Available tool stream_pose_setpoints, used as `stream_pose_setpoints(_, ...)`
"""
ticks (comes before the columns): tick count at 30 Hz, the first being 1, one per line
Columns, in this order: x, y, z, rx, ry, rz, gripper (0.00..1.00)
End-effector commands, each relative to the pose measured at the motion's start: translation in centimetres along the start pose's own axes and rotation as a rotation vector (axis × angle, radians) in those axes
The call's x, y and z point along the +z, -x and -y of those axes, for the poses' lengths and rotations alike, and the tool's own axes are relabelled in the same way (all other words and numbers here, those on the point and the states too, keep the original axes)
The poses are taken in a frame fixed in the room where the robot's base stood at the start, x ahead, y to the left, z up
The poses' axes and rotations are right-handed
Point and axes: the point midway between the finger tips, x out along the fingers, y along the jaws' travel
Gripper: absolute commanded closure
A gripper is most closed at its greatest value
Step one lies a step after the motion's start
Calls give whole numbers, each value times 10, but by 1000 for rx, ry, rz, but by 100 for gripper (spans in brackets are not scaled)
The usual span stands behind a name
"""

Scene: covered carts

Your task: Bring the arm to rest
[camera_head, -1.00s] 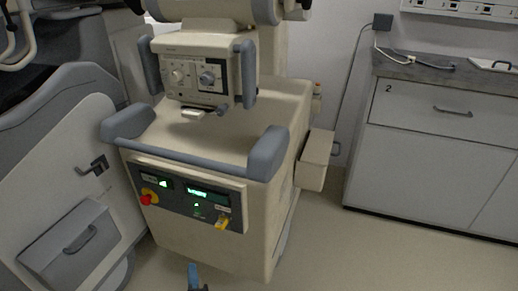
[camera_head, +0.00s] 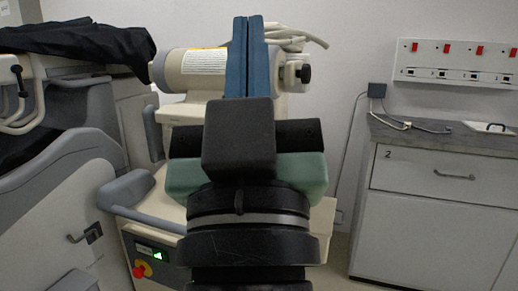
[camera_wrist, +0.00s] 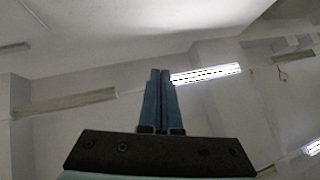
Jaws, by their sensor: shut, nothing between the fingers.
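My gripper (camera_head: 246,22) stands upright in the middle of the head view, its two blue fingers pressed together and pointing up. Nothing is between them. My black wrist and a green-grey band show below the fingers and hide much of the cart behind. In the wrist view the shut fingers (camera_wrist: 160,75) point toward the ceiling and upper walls, with no object near them.
A cream medical cart (camera_head: 150,225) stands behind my arm, mostly hidden. A grey-and-white machine (camera_head: 60,190) with a black cloth (camera_head: 75,42) is on the left. A drawer cabinet (camera_head: 440,215) is on the right, under a wall panel with red switches (camera_head: 455,62).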

Motion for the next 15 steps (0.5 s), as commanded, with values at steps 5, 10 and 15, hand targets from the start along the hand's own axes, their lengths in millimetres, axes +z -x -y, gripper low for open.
stream_pose_setpoints(5, -78, -31, -15, 23, -74, -74, 100)
stream_pose_setpoints(10, -116, -66, -18, 21, -73, -73, 100)
stream_pose_setpoints(15, -154, -102, -21, 20, -73, -72, 100)
